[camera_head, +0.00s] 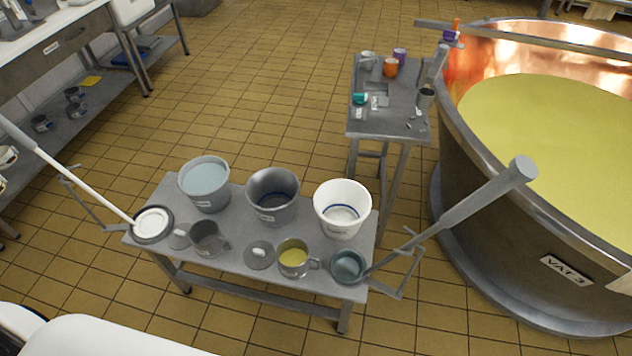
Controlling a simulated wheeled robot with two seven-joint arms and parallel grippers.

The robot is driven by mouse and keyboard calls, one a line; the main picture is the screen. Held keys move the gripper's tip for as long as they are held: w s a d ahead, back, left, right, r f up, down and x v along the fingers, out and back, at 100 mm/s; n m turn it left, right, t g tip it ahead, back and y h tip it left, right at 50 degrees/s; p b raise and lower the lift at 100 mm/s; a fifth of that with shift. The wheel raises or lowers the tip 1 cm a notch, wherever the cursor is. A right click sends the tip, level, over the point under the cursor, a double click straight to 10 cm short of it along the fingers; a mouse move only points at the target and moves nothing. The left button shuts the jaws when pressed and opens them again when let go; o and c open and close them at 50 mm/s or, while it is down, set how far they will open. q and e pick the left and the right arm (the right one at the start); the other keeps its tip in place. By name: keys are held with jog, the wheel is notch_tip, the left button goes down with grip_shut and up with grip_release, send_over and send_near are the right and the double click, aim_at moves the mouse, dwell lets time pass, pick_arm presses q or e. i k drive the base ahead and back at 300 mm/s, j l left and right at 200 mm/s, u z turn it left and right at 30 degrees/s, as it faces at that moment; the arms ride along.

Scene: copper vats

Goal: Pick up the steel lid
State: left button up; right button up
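A round grey steel lid (259,257) with a pale knob on top lies flat on the low grey bench (232,262). It is between a grey jug (206,238) on its left and a jug of yellow liquid (293,258) on its right. A smaller grey round piece (178,239) lies left of the grey jug; I cannot tell what it is. No gripper fingers show in the head view, so neither gripper can be placed against the lid.
Behind the lid stand a pail of pale liquid (205,184), a grey pail (272,195) and a white pail (342,208). A white-handled skimmer (151,223) and a long-handled ladle (348,266) lie at the bench ends. The large vat (530,255) stands right.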

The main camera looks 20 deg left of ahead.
aim_at(259, 254)
jog(key=u, duration=1.05)
